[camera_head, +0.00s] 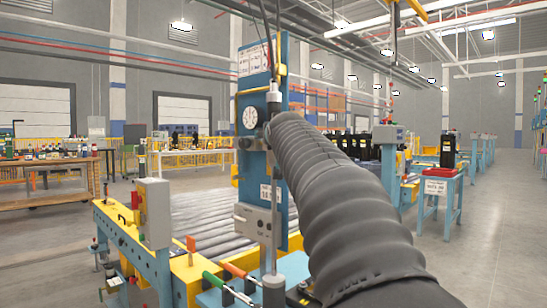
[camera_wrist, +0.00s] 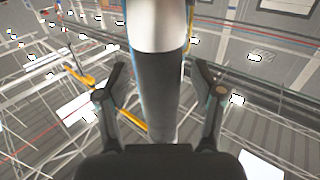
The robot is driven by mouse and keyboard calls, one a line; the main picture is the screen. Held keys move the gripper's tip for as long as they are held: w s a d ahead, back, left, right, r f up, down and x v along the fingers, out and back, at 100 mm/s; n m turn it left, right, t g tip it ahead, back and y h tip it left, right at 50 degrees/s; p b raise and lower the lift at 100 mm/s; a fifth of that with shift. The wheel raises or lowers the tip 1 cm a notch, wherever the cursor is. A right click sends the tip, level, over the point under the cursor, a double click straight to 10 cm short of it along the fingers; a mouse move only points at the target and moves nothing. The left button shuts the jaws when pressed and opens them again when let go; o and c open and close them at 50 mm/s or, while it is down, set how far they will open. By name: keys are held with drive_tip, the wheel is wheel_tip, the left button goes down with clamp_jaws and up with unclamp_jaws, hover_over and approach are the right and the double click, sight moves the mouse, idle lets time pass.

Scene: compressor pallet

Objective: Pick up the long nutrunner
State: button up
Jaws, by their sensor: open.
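The long nutrunner appears to be the slim upright metal tool (camera_head: 273,225) in front of the blue panel in the head view. My sleeved arm crosses close to its upper part and hides some of it. In the wrist view a thick cylinder (camera_wrist: 158,90), pale above and dark grey below, stands between my fingers; it looks like part of that tool. My gripper (camera_wrist: 161,78) is open, with one finger on each side of the cylinder and a visible gap on both sides. The gripper cannot be made out clearly in the head view.
Green-handled (camera_head: 216,281) and orange-handled (camera_head: 237,271) tools lie below. A roller conveyor (camera_head: 205,225) is at left, a blue stand (camera_head: 440,188) at right. Open floor (camera_head: 490,250) is at right.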

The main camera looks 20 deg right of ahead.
clamp_jaws()
drive_tip(key=shift+r, duration=0.2)
